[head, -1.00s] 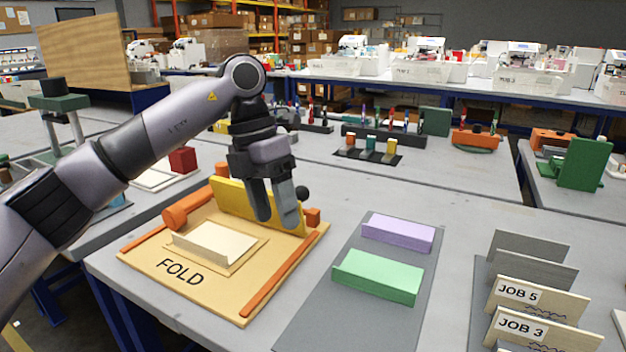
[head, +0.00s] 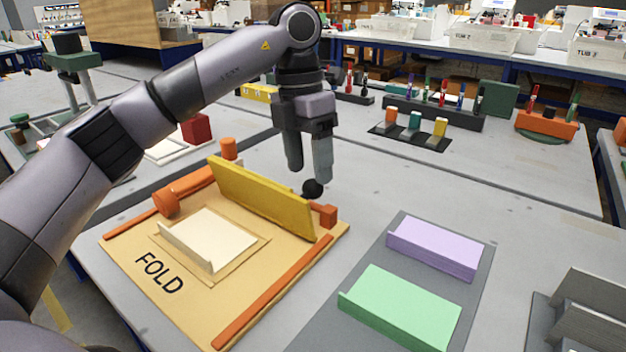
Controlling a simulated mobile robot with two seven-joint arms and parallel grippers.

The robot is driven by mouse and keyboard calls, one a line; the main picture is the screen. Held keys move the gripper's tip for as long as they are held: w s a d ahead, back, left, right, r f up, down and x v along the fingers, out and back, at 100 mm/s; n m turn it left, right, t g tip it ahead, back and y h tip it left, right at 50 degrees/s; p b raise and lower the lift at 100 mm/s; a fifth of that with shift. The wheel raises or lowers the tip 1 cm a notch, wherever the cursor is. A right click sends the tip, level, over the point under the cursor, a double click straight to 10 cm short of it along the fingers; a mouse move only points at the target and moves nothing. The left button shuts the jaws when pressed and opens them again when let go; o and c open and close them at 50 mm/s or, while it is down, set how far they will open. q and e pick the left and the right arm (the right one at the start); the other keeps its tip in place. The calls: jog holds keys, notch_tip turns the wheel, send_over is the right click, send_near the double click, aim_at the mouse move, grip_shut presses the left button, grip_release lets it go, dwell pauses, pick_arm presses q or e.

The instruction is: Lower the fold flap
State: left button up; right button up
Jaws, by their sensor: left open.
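The yellow fold flap (head: 262,198) stands raised and tilted at the back of the wooden board marked FOLD (head: 160,300). A cream folded card (head: 212,240) lies on the board in front of the flap. A black ball knob (head: 312,188) shows at the flap's right end, near an orange block (head: 325,215). My left gripper (head: 309,174) is open, with its fingers pointing down just above and around the black knob in the picture. I cannot tell whether they touch it. My right gripper is not in view.
Orange rails edge the board. A red block (head: 196,129) and a rack of pens (head: 432,112) stand farther back. Bare table lies behind the mat.

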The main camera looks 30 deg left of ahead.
aim_at(311, 179)
pick_arm(q)
jog(key=shift+s+d+f, duration=0.1)
jog(key=shift+d+f, duration=0.05)
jog(key=shift+f, duration=0.75)
jog(key=shift+d+f, duration=0.1)
jog(key=shift+f, duration=0.8)
jog(key=shift+c, duration=0.3)
grip_shut()
